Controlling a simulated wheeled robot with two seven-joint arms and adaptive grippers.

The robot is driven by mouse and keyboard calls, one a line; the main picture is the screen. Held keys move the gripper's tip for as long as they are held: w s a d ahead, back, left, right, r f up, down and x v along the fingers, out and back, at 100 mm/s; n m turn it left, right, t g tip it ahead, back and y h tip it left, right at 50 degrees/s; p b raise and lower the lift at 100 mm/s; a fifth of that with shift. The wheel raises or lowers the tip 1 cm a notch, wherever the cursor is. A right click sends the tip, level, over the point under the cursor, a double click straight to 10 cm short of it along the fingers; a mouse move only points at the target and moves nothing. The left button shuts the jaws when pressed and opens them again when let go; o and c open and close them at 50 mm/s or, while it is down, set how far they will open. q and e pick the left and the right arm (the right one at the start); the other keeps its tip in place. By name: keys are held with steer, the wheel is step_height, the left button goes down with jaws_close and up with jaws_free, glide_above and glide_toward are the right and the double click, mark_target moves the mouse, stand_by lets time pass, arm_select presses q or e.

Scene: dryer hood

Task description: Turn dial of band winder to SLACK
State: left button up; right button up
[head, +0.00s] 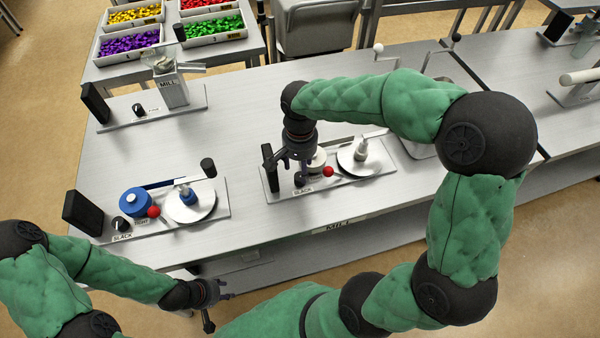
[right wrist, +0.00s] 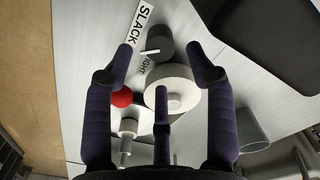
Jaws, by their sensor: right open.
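A band winder (head: 275,192) with a white spool (right wrist: 172,88) and a red ball (right wrist: 121,98) stands mid-table. Its dark dial (right wrist: 160,42) has a white pointer and sits beside the SLACK label (right wrist: 143,22) and a partly hidden TIGHT label (right wrist: 149,66). The pointer is turned toward the label side; I cannot tell exactly which word it marks. My right gripper (head: 296,165) is open above this winder, its fingers (right wrist: 162,65) spread around the dial and spool area, apparently not touching. My left gripper (head: 216,308) is open and empty in front of the table.
A second winder with a blue spool (head: 135,202) and its own SLACK label stands at left. A mill (head: 172,88) stands behind it. Trays of coloured pieces (head: 130,42) are at the back. A black block (right wrist: 270,40) stands close to the dial.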

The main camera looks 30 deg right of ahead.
mark_target(300, 176)
step_height(300, 176, up, 7)
steer(key=shift+f, duration=0.15)
stand_by(0.4)
steer(key=f+n+p, duration=0.1)
steer(key=f+n, duration=0.4)
steer(key=f+n+p, duration=0.1)
steer(key=f+n, duration=0.4)
steer(key=shift+s+f+n, duration=0.2)
steer(key=shift+f+n, duration=0.1)
steer(key=shift+f, duration=0.1)
stand_by(0.3)
steer(key=shift+c, duration=0.3)
